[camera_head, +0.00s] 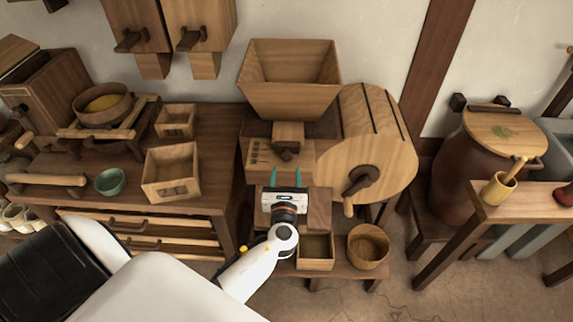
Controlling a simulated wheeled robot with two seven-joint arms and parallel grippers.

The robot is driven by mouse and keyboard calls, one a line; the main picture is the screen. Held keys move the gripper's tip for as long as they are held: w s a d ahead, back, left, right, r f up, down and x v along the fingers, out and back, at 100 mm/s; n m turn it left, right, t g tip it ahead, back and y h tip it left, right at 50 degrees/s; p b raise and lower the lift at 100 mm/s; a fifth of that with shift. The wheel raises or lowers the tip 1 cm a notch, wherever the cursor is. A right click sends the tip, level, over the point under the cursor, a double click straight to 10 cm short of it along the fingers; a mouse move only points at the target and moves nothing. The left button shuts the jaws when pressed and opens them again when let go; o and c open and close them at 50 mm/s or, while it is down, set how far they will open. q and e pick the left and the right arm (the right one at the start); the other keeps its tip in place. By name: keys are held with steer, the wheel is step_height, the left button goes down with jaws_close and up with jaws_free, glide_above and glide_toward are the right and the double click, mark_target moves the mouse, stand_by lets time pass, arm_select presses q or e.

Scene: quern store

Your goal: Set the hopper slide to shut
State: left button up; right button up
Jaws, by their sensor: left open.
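The wooden hopper (290,82) sits on top of a winnowing machine with a round drum (368,150) at its right. Below the hopper is a small block with a dark knob (286,154), which looks like the slide. A plate with small marks (264,154) lies to its left. I cannot tell the slide's setting. My left gripper (287,174) is open and empty, its two teal fingertips apart, just below the knob in the picture. I see no contact. My right gripper is not in view.
A dark crank (361,182) stands out on the drum, right of my gripper. Below are a square wooden box (315,250) and a round tub (368,247). A bench with a green bowl (110,182) and an open box (171,172) is at the left.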

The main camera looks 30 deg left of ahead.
arm_select(q)
steer(key=v, duration=0.6)
steer(key=shift+s+d+b, duration=0.15)
steer(key=shift+s+b, duration=0.1)
steer(key=shift+b, duration=0.15)
steer(key=s+d+f+n+g+h, duration=0.1)
steer(key=s+f+n+g+h, duration=0.2)
steer(key=f, duration=0.7)
steer(key=s+d+f+n+g+h, duration=0.15)
steer(key=s+f+n, duration=0.35)
steer(key=f, duration=0.6)
steer(key=s+d+f+n+g+h, duration=0.1)
steer(key=s+f+n+g+h, duration=0.25)
steer(key=f, duration=0.65)
steer(key=s+f+n+g, duration=0.2)
steer(key=s+f+n, duration=0.2)
steer(key=s, duration=0.5)
steer(key=s+d+f+n+g, duration=0.1)
steer(key=s+f+n+g, duration=0.1)
steer(key=s+f+n, duration=0.3)
steer(key=s+f+n+g+h, duration=0.1)
steer(key=s+f+n, duration=0.4)
steer(key=s, duration=0.7)
steer(key=shift+s+d+n+g, duration=0.2)
steer(key=shift+s+n+g, duration=0.1)
steer(key=shift+n+g, duration=0.55)
